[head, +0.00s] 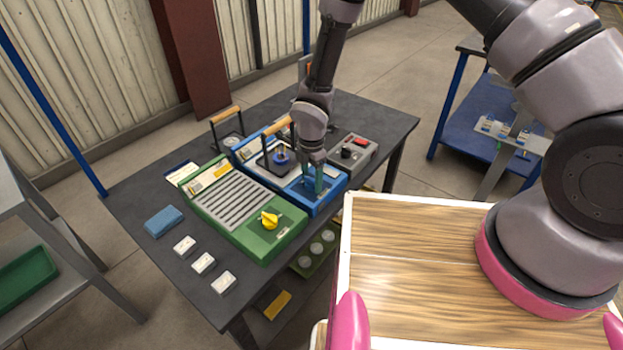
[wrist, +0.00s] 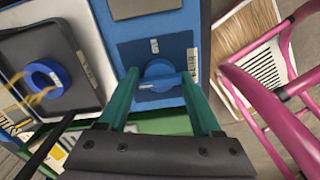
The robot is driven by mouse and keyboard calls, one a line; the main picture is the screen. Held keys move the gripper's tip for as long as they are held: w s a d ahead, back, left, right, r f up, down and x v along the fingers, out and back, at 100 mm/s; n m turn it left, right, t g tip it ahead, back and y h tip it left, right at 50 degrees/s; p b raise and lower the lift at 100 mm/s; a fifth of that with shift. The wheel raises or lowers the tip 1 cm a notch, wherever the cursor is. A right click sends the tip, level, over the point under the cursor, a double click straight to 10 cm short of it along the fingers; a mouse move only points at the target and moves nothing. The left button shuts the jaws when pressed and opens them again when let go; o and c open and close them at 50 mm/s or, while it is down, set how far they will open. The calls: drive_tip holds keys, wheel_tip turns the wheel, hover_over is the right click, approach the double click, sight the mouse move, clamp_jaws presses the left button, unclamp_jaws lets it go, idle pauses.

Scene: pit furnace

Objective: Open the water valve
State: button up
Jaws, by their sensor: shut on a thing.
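The water valve is a round blue knob (wrist: 158,80) with a raised grip bar, set on a dark blue plate of the blue unit (head: 322,203). My gripper (head: 318,184) reaches down over the front of this unit. In the wrist view my gripper (wrist: 160,76) has one teal finger on each side of the knob and is shut on it. The grip bar lies roughly across the line from left to right between the fingers. In the head view the knob is hidden behind the fingers.
A green unit (head: 285,234) with a yellow knob (head: 269,220) stands left of the blue unit. A grey box (head: 364,150) with a red button is behind right. White blocks and a blue sponge (head: 164,221) lie at left.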

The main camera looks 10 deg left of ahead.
drive_tip(key=m, duration=0.4)
drive_tip(key=shift+m, duration=0.4)
drive_tip(key=m, duration=0.4)
drive_tip(key=shift+m, duration=0.3)
drive_tip(key=m, duration=0.4)
drive_tip(key=shift+m, duration=2.2)
drive_tip(key=o, duration=1.1)
